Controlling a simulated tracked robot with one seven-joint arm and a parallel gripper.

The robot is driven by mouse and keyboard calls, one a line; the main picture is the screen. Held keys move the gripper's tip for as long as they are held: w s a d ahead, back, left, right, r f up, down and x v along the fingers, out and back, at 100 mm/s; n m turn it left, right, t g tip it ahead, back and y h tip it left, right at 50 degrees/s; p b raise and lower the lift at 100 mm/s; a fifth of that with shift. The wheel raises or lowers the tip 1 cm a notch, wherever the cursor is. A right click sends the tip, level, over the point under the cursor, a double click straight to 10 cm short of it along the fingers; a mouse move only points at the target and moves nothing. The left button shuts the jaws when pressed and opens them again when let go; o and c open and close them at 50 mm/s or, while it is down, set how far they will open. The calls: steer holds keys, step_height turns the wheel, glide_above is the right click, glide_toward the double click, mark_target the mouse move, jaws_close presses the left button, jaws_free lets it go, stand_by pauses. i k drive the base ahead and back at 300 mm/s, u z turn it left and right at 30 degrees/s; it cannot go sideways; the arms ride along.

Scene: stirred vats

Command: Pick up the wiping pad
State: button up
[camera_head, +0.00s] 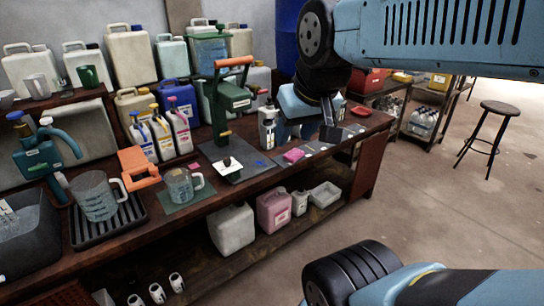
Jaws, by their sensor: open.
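A small pink pad (293,155), which looks like the wiping pad, lies on the wooden bench (222,186) near its front edge. My gripper (329,130) is above the bench, to the right of the pad and slightly higher in the picture. It is open, and I see nothing held in it. My blue and black arm comes in from the upper right and hides part of the bench behind it. The gap between the fingers is hard to see from this angle.
A green stirrer stand (232,97) and several jugs crowd the back. Open floor (440,210) lies to the right.

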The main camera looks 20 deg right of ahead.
mark_target(295, 155)
steer(key=z, duration=0.15)
steer(key=i, duration=0.95)
steer(key=z, duration=0.55)
